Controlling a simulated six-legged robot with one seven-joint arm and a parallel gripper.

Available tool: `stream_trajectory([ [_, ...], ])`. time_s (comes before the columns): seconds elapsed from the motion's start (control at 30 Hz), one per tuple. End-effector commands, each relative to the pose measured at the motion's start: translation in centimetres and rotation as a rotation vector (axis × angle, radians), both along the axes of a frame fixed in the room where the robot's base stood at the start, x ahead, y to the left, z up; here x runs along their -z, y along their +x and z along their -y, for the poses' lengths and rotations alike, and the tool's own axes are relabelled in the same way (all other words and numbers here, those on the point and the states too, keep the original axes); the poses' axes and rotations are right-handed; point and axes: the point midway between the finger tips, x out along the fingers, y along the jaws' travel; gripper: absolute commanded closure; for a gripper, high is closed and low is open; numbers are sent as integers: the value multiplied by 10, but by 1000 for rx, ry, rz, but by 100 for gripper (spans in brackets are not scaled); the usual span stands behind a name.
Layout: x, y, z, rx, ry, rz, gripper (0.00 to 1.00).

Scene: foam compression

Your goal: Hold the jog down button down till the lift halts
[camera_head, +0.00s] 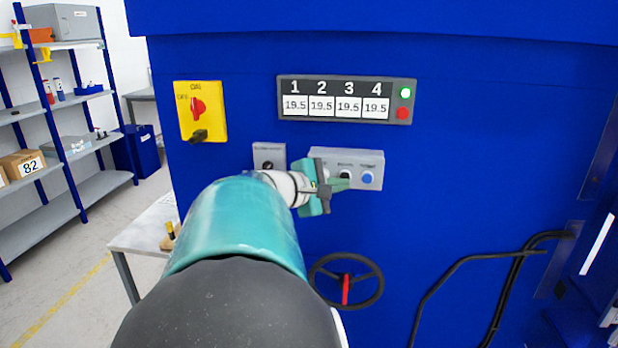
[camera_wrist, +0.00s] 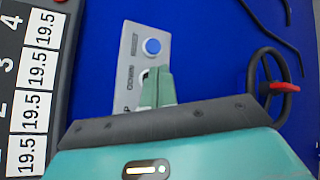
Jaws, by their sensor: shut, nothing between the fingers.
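A grey button box (camera_head: 370,160) is mounted on the blue machine front. In the wrist view, a dark button (camera_wrist: 146,75) on this box (camera_wrist: 130,45) sits beside a label that seems to read DOWN; the fingers partly cover it. A blue button (camera_head: 367,178) is at the box's right end and shows clear of the fingers in the wrist view (camera_wrist: 152,47). My gripper (camera_head: 343,184) is shut and empty, its tips at the dark button. I cannot tell whether they touch or press it. The button on the other side is hidden by my gripper.
A display panel (camera_head: 345,84) reads 19.5 in all four columns, with a bright green lamp (camera_head: 405,92) and a red one (camera_head: 402,113). A yellow switch plate (camera_head: 211,125) is at left. A handwheel (camera_head: 323,283) is below; black cables (camera_head: 480,258) run at right.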

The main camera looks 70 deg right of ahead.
Motion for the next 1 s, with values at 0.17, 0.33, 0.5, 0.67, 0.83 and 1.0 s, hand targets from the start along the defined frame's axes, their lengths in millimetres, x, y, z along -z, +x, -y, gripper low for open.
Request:
stream_trajectory([
  [0.17, 0, 0, 0, 0, 0, 0, 100],
  [0.33, 0, 0, 0, 0, 0, 0, 100],
  [0.5, 0, 0, 0, 0, 0, 0, 100],
  [0.67, 0, 0, 0, 0, 0, 0, 100],
  [0.83, 0, 1, 4, 1, 1, 0, 100],
  [1.0, 0, 2, 8, -1, 0, 0, 100],
])
